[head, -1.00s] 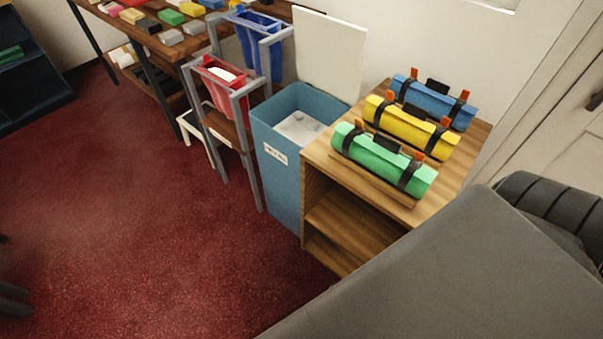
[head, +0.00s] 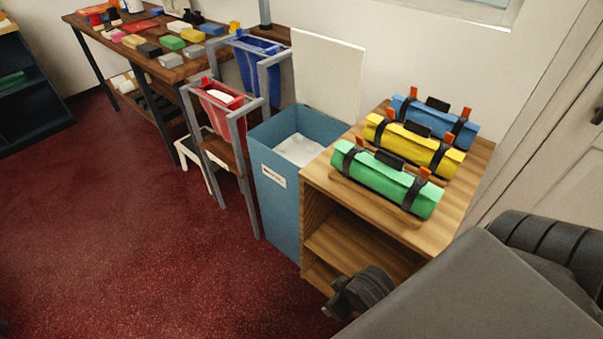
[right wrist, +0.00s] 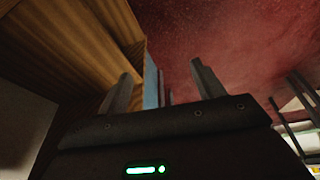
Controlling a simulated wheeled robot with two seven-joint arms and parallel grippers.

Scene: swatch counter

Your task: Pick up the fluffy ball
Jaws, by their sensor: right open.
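I cannot make out a fluffy ball in either view. My right gripper (right wrist: 163,85) shows in the right wrist view with its two fingers apart and nothing between them. It is near the wooden shelf unit (right wrist: 70,50), with red carpet beyond. In the head view a dark jointed part, which seems to be of my right arm, shows at the front of the shelf unit (head: 322,200). My left gripper is in neither view.
Green (head: 385,182), yellow (head: 415,143) and blue (head: 434,118) rolls lie strapped on the shelf unit. Beside it stands an open blue bin (head: 275,205) with whitish contents. A grey frame holds red (head: 218,108) and blue pouches. Red carpet (head: 130,230) is clear at left.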

